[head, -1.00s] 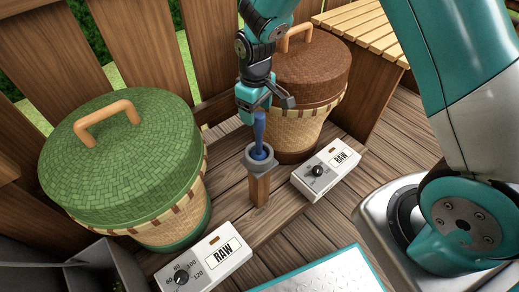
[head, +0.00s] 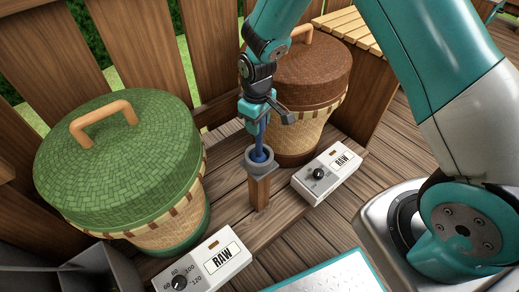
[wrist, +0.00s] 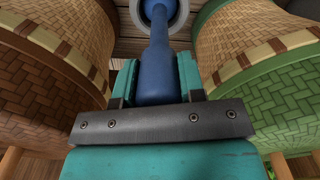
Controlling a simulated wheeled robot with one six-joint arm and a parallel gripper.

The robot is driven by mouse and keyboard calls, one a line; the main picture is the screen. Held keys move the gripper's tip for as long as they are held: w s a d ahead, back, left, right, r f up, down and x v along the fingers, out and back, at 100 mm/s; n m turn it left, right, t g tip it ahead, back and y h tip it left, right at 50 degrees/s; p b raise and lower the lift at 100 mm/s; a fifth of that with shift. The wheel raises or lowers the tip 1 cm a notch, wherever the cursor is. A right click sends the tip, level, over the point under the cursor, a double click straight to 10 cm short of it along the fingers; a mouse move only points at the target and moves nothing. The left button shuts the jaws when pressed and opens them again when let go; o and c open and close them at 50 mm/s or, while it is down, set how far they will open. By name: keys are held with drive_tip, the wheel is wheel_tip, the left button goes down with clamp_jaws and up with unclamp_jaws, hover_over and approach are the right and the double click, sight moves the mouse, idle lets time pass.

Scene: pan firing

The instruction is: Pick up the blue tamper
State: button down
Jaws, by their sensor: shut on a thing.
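The blue tamper (head: 261,143) stands upright with its lower end in a grey ring holder (head: 259,168) on a wooden post (head: 259,192). My gripper (head: 258,121) is above the holder and shut on the upper part of the tamper. In the wrist view the tamper (wrist: 156,68) lies between the two teal fingers of my gripper (wrist: 154,82), and its far end reaches into the ring holder (wrist: 176,14). The tamper's top is hidden by the gripper.
A green-lidded basket (head: 120,165) stands at left and a brown-lidded basket (head: 305,90) close behind my gripper at right. Two white boxes labelled RAW, one front left (head: 207,262) and one right (head: 326,174), flank the post. A wooden fence (head: 130,50) stands behind.

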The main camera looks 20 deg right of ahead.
drive_tip(key=shift+r, duration=0.15)
wheel_tip(320, 180, up, 20)
drive_tip(key=p, duration=0.4)
drive_tip(key=shift+p, duration=0.4)
drive_tip(key=c, duration=1.5)
unclamp_jaws()
drive_tip(key=shift+c, duration=0.2)
clamp_jaws()
